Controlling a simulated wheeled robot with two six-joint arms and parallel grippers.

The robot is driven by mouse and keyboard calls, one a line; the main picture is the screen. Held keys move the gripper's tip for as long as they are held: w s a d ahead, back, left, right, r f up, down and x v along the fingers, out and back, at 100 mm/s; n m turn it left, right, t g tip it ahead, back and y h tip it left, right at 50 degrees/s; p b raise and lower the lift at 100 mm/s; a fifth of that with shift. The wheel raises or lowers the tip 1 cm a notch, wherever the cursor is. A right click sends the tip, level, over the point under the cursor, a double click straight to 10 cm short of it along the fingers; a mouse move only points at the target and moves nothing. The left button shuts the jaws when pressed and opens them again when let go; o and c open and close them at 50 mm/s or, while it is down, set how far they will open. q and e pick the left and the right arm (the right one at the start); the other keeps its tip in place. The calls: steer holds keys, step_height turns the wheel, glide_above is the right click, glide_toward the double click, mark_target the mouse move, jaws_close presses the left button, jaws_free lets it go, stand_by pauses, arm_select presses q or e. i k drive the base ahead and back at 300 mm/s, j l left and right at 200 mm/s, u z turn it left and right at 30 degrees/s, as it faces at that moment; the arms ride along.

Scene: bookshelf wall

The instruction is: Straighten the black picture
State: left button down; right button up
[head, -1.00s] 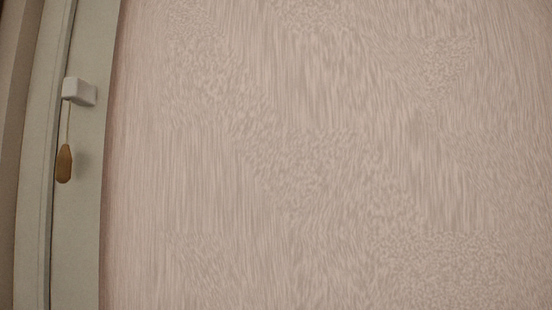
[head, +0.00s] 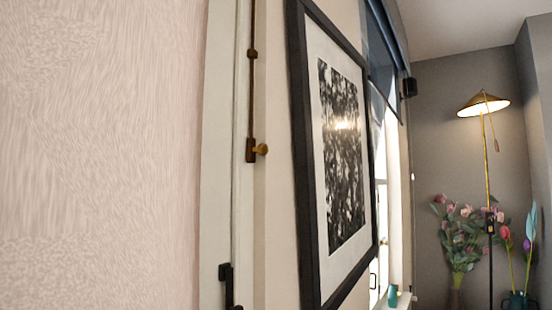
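The black-framed picture (head: 304,165) hangs on the wall right of the middle of the head view, seen at a steep angle. It has a white mat and a dark, mottled black-and-white print with a bright glare on it. Its lower edge runs out of the bottom of the view. The steep angle makes its tilt hard to judge. Neither of my grippers is in view.
A pale patterned surface (head: 95,150) fills the left side. Beside it is a pale door or frame edge with a dark rod (head: 252,80) and a dark handle (head: 228,288). A window with a blue blind (head: 381,45), a lit lamp (head: 483,104) and flowers (head: 462,240) stand beyond the picture.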

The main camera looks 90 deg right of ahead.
mark_target(338, 226)
steer(key=z, duration=3.25)
